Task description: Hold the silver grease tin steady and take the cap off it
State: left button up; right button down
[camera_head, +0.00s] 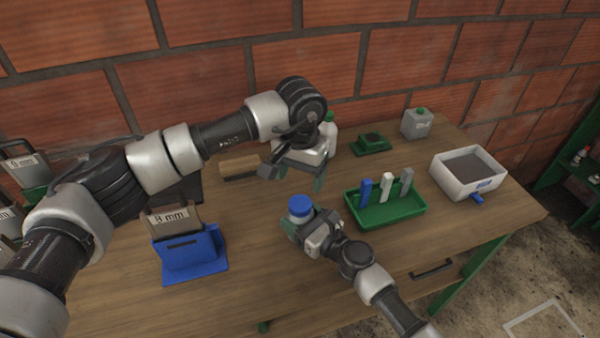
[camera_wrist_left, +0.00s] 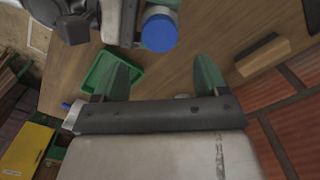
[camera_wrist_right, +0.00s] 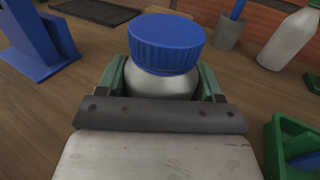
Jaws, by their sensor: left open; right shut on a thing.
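The silver grease tin (camera_wrist_right: 162,84) stands upright in the right wrist view with its ribbed blue cap (camera_wrist_right: 166,42) on top. The cap also shows in the head view (camera_head: 300,206) and in the left wrist view (camera_wrist_left: 159,32). My right gripper (camera_head: 305,224) is shut around the tin's body below the cap. My left gripper (camera_head: 292,180) is open and empty, above and behind the tin, apart from the cap. Its two green fingers (camera_wrist_left: 162,75) show in the left wrist view, with the cap beyond them. The tin's lower part is hidden by the right gripper.
A green tray (camera_head: 392,213) with upright blue, white and grey pieces stands right of the tin. A blue stand (camera_head: 192,262) is at left. A wooden brush (camera_head: 238,165), white bottle (camera_wrist_right: 290,38), grey can (camera_head: 416,124) and white box (camera_head: 453,185) stand farther off.

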aim_at(300, 202)
pick_arm(q)
jog(key=shift+f, duration=0.6)
notch_tip(300, 202, down, 7)
jog(key=shift+r, duration=0.1)
